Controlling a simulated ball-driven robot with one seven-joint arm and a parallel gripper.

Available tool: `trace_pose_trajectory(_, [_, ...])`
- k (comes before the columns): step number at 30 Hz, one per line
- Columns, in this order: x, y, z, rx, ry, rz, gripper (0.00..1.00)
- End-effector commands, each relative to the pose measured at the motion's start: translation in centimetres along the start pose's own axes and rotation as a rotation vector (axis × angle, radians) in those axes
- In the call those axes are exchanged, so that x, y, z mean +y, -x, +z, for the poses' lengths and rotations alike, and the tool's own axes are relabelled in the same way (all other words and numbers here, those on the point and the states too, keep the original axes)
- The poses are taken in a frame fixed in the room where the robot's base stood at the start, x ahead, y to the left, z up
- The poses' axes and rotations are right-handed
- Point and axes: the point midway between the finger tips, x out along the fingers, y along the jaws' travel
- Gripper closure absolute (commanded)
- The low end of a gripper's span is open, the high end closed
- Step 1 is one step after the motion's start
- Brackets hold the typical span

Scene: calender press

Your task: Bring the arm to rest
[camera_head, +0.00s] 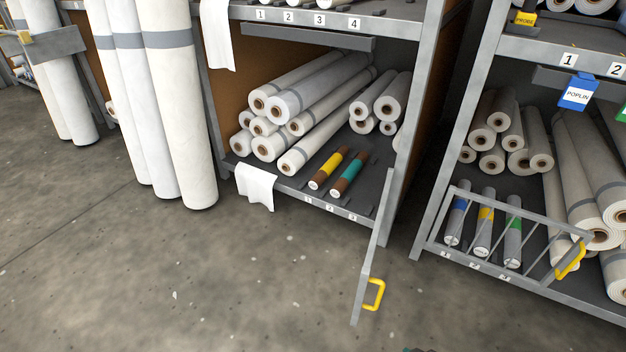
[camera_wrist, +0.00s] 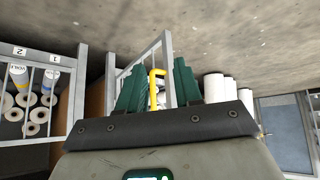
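My gripper (camera_wrist: 158,88) shows in the wrist view with its two green fingers spread apart and nothing held between them. A yellow handle (camera_wrist: 157,88) shows through the gap, farther off. In the head view this handle (camera_head: 375,294) is on a grey barred gate (camera_head: 366,270) that stands swung open from the middle rack, seen nearly edge-on. The gripper is apart from the gate. Only a small dark and teal piece, perhaps of my arm, shows at the bottom edge of the head view.
The middle rack (camera_head: 405,150) holds white rolls, a yellow tube (camera_head: 326,170) and a teal tube (camera_head: 348,174). The right rack's barred gate (camera_head: 510,226) is across its front. Tall white rolls (camera_head: 180,110) stand at left. The concrete floor (camera_head: 190,270) in front is clear.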

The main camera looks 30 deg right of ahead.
Motion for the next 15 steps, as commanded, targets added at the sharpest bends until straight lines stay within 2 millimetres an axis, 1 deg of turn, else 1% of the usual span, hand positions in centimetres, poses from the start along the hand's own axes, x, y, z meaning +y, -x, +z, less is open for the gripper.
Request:
trace_pose_trajectory(1, [-0.6,0.7,-0.5,-0.047,0.002,-0.003,0.66])
trace_pose_trajectory(7, [-2.5,4.2,-0.6,-0.268,0.021,-0.02,0.66])
trace_pose_trajectory(15, [-3.9,9.1,-0.4,-0.479,0.054,-0.052,0.66])
